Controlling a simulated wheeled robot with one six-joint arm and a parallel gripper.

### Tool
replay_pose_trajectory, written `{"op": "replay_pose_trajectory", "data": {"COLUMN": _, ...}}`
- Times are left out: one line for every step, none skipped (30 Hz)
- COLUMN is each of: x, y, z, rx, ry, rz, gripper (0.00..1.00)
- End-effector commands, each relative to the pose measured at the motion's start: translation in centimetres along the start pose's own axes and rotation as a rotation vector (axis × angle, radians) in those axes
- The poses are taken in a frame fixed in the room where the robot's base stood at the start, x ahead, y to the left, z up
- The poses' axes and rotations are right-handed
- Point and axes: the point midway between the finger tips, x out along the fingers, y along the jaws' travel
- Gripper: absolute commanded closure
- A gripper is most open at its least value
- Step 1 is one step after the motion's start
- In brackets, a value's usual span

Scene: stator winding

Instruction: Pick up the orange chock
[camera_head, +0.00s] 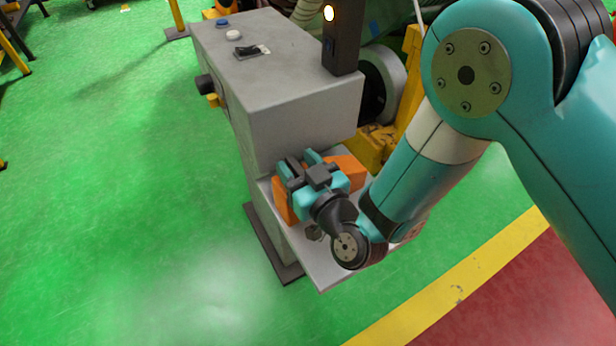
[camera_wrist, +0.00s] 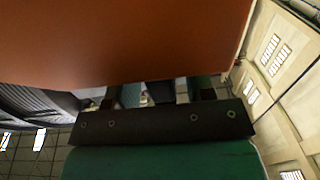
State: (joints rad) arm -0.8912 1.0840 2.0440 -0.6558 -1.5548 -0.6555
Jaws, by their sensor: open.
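The orange chock (camera_head: 283,205) is on the grey shelf at the front of the machine cabinet. Orange also shows on the right of my gripper (camera_head: 346,167), and I cannot tell whether both areas belong to one piece because the gripper covers the middle. My teal and black gripper (camera_head: 303,163) is open, low over the shelf, right at the chock. In the wrist view a large orange surface (camera_wrist: 120,40) fills the upper part, very close to the camera. The dark bolted bar of my gripper lies below it. Contact between fingers and chock is hidden.
The grey cabinet (camera_head: 300,110) rises directly behind the shelf (camera_head: 325,270), with a switch (camera_head: 250,51) on top and a dark post (camera_head: 342,45) with a lit lamp. Yellow machinery (camera_head: 378,145) stands behind to the right. The green floor at left is clear.

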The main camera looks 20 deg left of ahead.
Motion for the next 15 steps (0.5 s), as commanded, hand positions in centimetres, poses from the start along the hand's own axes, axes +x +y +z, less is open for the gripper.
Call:
{"op": "replay_pose_trajectory", "data": {"x": 0.03, "y": -0.16, "z": 0.09, "rx": 0.0, "ry": 0.0, "rz": -0.003, "gripper": 0.51}}
{"op": "replay_pose_trajectory", "data": {"x": 0.05, "y": -0.24, "z": 0.1, "rx": 0.0, "ry": 0.0, "rz": -0.004, "gripper": 0.51}}
{"op": "replay_pose_trajectory", "data": {"x": 0.08, "y": -0.34, "z": 0.11, "rx": -0.001, "ry": 0.0, "rz": -0.006, "gripper": 0.51}}
{"op": "replay_pose_trajectory", "data": {"x": 0.09, "y": -0.4, "z": 0.12, "rx": -0.001, "ry": -0.001, "rz": -0.007, "gripper": 0.51}}
{"op": "replay_pose_trajectory", "data": {"x": 0.1, "y": -0.44, "z": 0.12, "rx": 0.0, "ry": -0.001, "rz": -0.007, "gripper": 0.58}}
{"op": "replay_pose_trajectory", "data": {"x": 0.11, "y": -0.48, "z": 0.12, "rx": 0.0, "ry": -0.001, "rz": -0.008, "gripper": 0.67}}
{"op": "replay_pose_trajectory", "data": {"x": 0.12, "y": -0.49, "z": 0.12, "rx": 0.0, "ry": -0.001, "rz": -0.008, "gripper": 0.74}}
{"op": "replay_pose_trajectory", "data": {"x": 0.11, "y": -0.49, "z": 0.11, "rx": 0.0, "ry": -0.001, "rz": -0.008, "gripper": 0.81}}
{"op": "replay_pose_trajectory", "data": {"x": 0.11, "y": -0.48, "z": 0.11, "rx": 0.0, "ry": -0.001, "rz": -0.008, "gripper": 0.9}}
{"op": "replay_pose_trajectory", "data": {"x": 0.11, "y": -0.47, "z": 0.11, "rx": 0.0, "ry": -0.001, "rz": -0.008, "gripper": 0.97}}
{"op": "replay_pose_trajectory", "data": {"x": 0.1, "y": -0.46, "z": 0.11, "rx": 0.0, "ry": -0.001, "rz": -0.008, "gripper": 1.0}}
{"op": "replay_pose_trajectory", "data": {"x": 0.09, "y": -0.44, "z": 0.11, "rx": -0.001, "ry": -0.001, "rz": -0.008, "gripper": 1.0}}
{"op": "replay_pose_trajectory", "data": {"x": 0.13, "y": -0.41, "z": -0.02, "rx": -0.002, "ry": 0.002, "rz": -0.007, "gripper": 1.0}}
{"op": "replay_pose_trajectory", "data": {"x": 0.13, "y": -0.4, "z": -0.02, "rx": -0.002, "ry": 0.002, "rz": -0.006, "gripper": 1.0}}
{"op": "replay_pose_trajectory", "data": {"x": 0.12, "y": -0.38, "z": -0.02, "rx": -0.002, "ry": 0.002, "rz": -0.006, "gripper": 1.0}}
